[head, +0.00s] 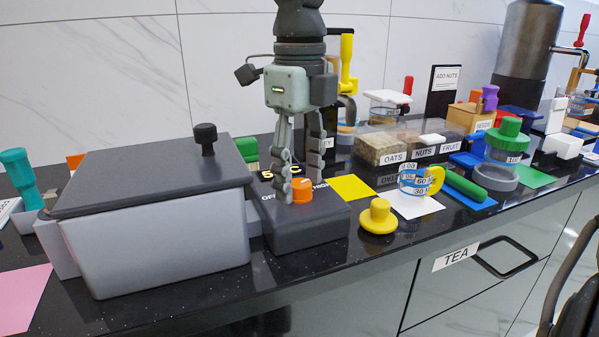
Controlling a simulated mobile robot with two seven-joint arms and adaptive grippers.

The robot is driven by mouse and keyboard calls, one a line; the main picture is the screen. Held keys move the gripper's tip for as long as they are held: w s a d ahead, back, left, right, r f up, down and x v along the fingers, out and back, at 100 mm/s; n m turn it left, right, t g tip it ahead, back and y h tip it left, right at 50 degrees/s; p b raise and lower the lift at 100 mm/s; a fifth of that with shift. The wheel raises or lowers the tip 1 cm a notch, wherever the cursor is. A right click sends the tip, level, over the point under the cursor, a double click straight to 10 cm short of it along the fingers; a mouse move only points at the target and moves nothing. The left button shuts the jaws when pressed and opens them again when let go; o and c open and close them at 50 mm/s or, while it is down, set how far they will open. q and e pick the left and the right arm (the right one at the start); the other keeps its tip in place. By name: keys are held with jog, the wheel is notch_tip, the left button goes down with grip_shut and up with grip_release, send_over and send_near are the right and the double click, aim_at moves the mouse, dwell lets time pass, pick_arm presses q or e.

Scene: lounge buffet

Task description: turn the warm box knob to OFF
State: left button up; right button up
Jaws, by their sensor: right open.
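The warm box (160,235) is a grey box with a dark lid and a black lid handle, on the black counter at the left. To its right is a dark control block (312,230) with an orange knob (302,188) on top. Lettering on the block includes "OFF" at the left; the rest is partly hidden. My right gripper (301,190) points down over the block, open, with its fingers at the orange knob. I cannot tell whether the fingers touch it. My left gripper is not in view.
A yellow knobbed lid (379,218) and a glass cup with a yellow handle (418,182) stand to the right. Behind are the bins marked OATS, NUTS and FRUIT (392,157). A teal-handled item (20,175) is at far left. The counter's front edge is close.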

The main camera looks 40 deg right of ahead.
jog(key=shift+c, duration=0.6)
jog(key=c, duration=1)
